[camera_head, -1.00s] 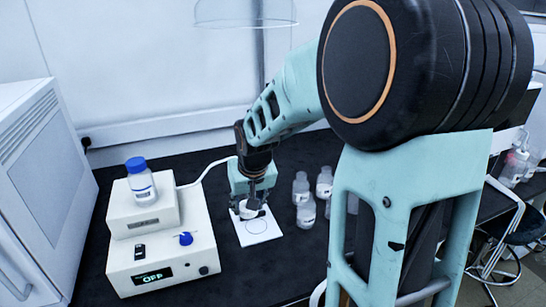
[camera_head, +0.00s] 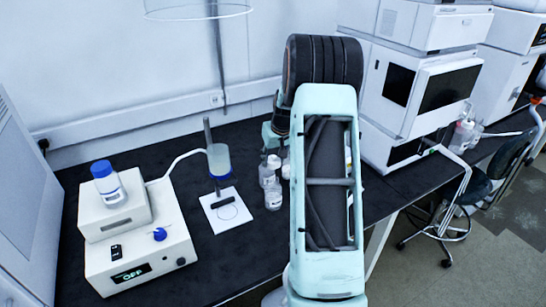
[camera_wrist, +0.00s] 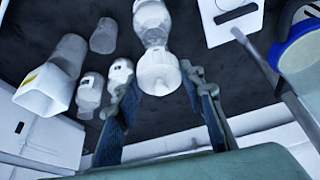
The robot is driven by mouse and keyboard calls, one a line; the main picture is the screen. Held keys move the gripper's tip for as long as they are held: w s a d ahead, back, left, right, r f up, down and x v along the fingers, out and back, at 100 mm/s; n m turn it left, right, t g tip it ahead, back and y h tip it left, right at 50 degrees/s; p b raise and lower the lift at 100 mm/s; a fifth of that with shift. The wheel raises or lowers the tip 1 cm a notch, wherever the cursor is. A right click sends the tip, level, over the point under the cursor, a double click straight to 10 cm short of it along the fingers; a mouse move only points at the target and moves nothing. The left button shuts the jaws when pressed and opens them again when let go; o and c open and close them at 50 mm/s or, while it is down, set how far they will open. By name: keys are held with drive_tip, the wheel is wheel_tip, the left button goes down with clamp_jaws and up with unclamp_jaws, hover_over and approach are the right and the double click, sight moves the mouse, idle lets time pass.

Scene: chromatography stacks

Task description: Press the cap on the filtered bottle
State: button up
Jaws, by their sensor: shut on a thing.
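In the wrist view my gripper (camera_wrist: 160,88) is shut on a pale, whitish piece (camera_wrist: 158,74), which looks like the cap. A clear bottle (camera_wrist: 152,16) lies in line just beyond it. I cannot tell whether the piece touches that bottle or is seated on it. In the head view my gripper is mostly hidden behind my arm, near a group of small clear bottles (camera_head: 273,197) with white labels. The labels are too small to read, so I cannot tell which bottle is the filtered one.
A white control box (camera_head: 140,256) carries a blue-capped bottle (camera_head: 108,185). In the wrist view several vessels (camera_wrist: 68,55) stand close on the left.

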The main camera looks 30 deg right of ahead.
sight(272, 178)
drive_tip(key=shift+f+b, duration=1.7)
drive_tip(key=shift+f, duration=1.35)
drive_tip(key=shift+f+b, duration=0.2)
drive_tip(key=shift+b, duration=0.75)
idle(0.5)
drive_tip(key=o, duration=1.5)
drive_tip(key=shift+c, duration=0.2)
drive_tip(key=shift+r, duration=0.1)
drive_tip(key=shift+r+p, duration=1.7)
drive_tip(key=shift+r, duration=1.8)
